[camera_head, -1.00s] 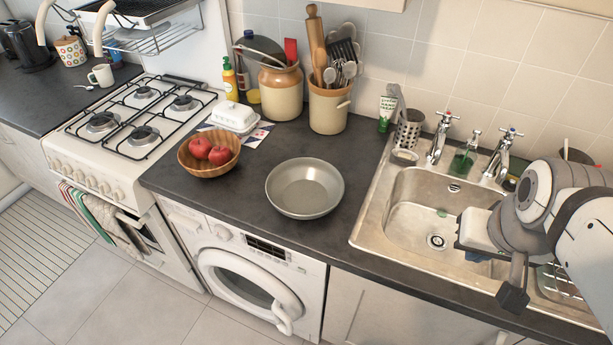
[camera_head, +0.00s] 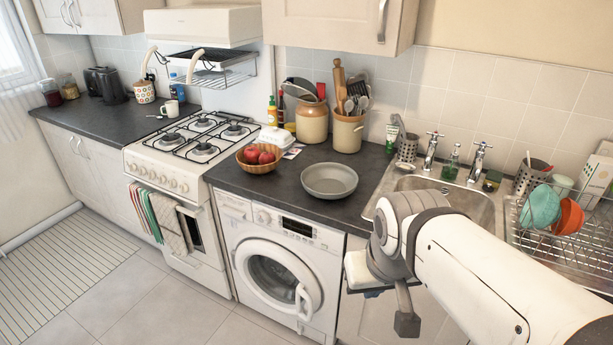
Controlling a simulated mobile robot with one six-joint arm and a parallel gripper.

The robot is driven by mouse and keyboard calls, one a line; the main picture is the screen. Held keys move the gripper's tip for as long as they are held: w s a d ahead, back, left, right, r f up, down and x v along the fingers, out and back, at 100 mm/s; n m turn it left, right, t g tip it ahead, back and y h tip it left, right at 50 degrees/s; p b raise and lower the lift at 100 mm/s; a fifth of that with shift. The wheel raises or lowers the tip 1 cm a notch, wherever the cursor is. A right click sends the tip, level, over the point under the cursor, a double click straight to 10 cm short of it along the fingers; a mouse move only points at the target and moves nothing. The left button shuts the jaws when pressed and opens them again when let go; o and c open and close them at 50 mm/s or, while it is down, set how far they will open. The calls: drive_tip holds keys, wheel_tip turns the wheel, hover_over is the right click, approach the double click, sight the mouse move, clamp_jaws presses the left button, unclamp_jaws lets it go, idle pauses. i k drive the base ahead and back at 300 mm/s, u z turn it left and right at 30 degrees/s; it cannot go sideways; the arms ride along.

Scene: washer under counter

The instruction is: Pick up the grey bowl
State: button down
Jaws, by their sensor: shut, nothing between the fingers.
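The grey bowl (camera_head: 329,183) is round and shallow. It stands upright and looks empty on the dark countertop (camera_head: 268,194) above the washing machine, near the front edge. My gripper (camera_head: 405,318) is in front of the sink cabinet, below counter height in the picture, to the right of and lower than the bowl. It is shut and empty, clearly apart from the bowl. My arm comes in from the right and hides part of the sink.
A wooden bowl with red apples (camera_head: 262,158) stands left of the grey bowl. A utensil crock (camera_head: 347,134) stands behind it and the sink (camera_head: 470,198) lies to its right. A dish rack (camera_head: 590,245) with coloured bowls is at far right. The floor before the washing machine (camera_head: 275,270) is clear.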

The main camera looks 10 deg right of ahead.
sight(327, 180)
drive_tip(key=u, duration=0.15)
drive_tip(key=i, duration=0.95)
drive_tip(key=z, duration=0.2)
drive_tip(key=k, duration=0.7)
drive_tip(key=z, duration=0.35)
drive_tip(key=i, duration=0.7)
drive_tip(key=z, duration=1.75)
